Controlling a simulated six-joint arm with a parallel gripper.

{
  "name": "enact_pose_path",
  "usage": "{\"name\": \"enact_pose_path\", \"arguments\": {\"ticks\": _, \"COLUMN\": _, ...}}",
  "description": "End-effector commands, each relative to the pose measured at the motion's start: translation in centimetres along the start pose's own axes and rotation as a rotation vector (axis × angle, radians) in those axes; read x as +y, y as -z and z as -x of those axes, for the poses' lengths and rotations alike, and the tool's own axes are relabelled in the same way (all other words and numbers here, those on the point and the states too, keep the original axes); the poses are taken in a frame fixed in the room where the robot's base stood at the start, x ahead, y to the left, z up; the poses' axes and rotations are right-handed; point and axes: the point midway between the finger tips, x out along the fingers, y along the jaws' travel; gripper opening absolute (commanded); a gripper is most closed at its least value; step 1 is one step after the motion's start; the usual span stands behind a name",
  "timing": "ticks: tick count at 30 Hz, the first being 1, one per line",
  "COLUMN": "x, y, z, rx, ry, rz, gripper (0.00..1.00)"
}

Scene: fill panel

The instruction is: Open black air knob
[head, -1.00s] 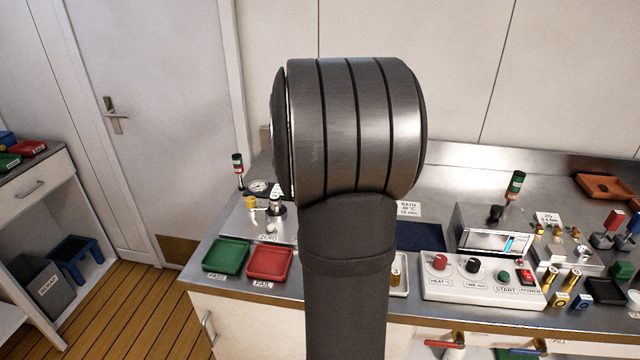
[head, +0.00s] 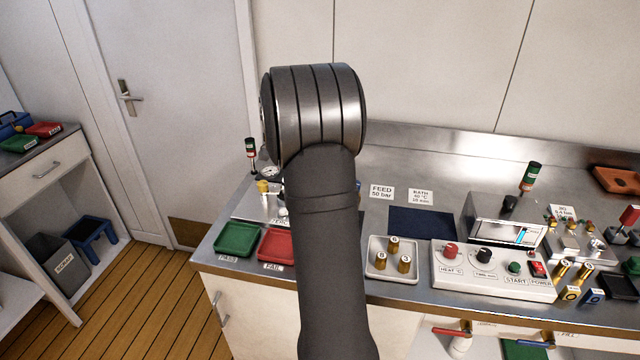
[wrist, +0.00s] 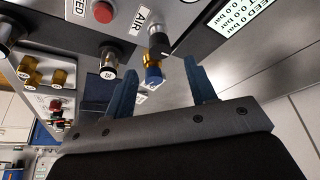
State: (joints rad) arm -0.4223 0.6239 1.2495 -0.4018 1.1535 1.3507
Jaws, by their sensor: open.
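In the wrist view, the AIR label (wrist: 149,18) is on a grey panel. Beside it is a fitting with a black knob (wrist: 160,47) and a silver part. A gold and blue piece (wrist: 152,68) shows just below the knob. My gripper (wrist: 161,68) has its two blue fingers spread apart, with nothing held. In the picture the knob lies between and slightly beyond the fingertips; I cannot tell whether anything touches. In the head view my arm hides the gripper and the knob.
A FEED display (wrist: 244,14) is at the upper right. In the head view, green (head: 237,240) and red (head: 275,246) trays and a heater control box (head: 490,268) sit on the bench.

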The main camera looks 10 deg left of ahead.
Motion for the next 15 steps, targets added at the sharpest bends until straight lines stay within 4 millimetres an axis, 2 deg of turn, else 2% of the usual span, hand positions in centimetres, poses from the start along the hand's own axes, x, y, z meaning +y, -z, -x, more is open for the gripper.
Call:
{"name": "enact_pose_path", "arguments": {"ticks": 1, "x": 0.1, "y": 0.0, "z": -1.3, "rx": -0.002, "ry": -0.004, "rz": 0.0, "gripper": 0.51}}
{"name": "enact_pose_path", "arguments": {"ticks": 6, "x": 0.1, "y": 0.0, "z": -4.3, "rx": -0.002, "ry": -0.003, "rz": 0.0, "gripper": 0.51}}
{"name": "enact_pose_path", "arguments": {"ticks": 10, "x": 0.1, "y": 0.0, "z": -5.9, "rx": -0.002, "ry": -0.002, "rz": 0.0, "gripper": 0.51}}
{"name": "enact_pose_path", "arguments": {"ticks": 15, "x": 0.0, "y": 0.0, "z": -6.7, "rx": -0.001, "ry": 0.001, "rz": 0.0, "gripper": 0.51}}
